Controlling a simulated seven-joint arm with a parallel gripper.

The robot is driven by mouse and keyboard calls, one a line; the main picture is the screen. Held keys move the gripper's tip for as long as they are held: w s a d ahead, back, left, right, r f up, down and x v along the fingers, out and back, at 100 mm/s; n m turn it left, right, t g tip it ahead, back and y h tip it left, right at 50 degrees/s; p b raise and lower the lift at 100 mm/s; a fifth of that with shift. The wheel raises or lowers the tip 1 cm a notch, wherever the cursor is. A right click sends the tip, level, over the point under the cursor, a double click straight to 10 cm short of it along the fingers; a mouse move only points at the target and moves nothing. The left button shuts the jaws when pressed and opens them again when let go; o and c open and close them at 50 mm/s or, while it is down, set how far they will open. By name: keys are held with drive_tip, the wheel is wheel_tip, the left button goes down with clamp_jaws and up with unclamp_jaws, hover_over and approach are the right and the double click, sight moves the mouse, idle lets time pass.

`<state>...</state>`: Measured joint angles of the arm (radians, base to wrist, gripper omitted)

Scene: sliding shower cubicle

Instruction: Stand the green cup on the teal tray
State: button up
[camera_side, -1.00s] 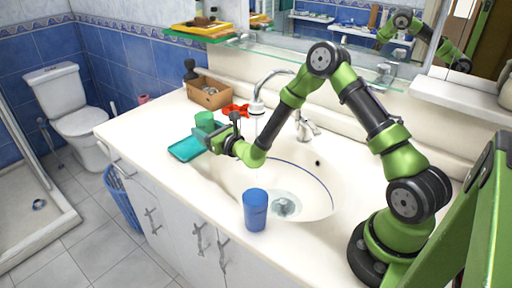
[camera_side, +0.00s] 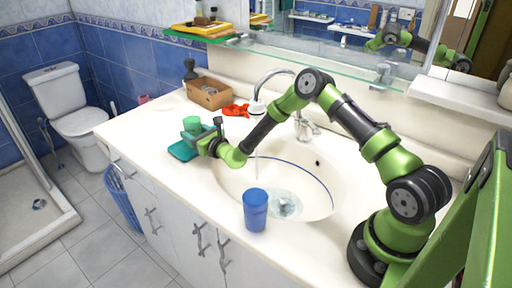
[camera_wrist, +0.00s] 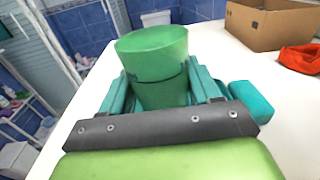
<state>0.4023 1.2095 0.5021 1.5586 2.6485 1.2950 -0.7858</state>
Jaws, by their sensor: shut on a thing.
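The green cup (camera_side: 192,124) is upright in my gripper (camera_side: 203,138). In the side view it appears over the teal tray (camera_side: 182,151), which lies on the white counter left of the basin. My gripper is shut on the cup; in the wrist view the cup (camera_wrist: 152,55) stands between the two fingers. The cup's lower part is hidden by the gripper, so I cannot tell whether its base touches the tray. A teal corner of the tray shows right of the fingers in the wrist view (camera_wrist: 252,98).
A brown box (camera_side: 209,93) and a red cloth-like thing (camera_side: 236,110) lie behind the tray. The tap (camera_side: 262,100) rises over the basin (camera_side: 300,185). A blue cup (camera_side: 255,210) stands at the basin's front edge.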

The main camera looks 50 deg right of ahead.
drive_tip(key=shift+f, duration=0.1)
drive_tip(key=o, duration=1.1)
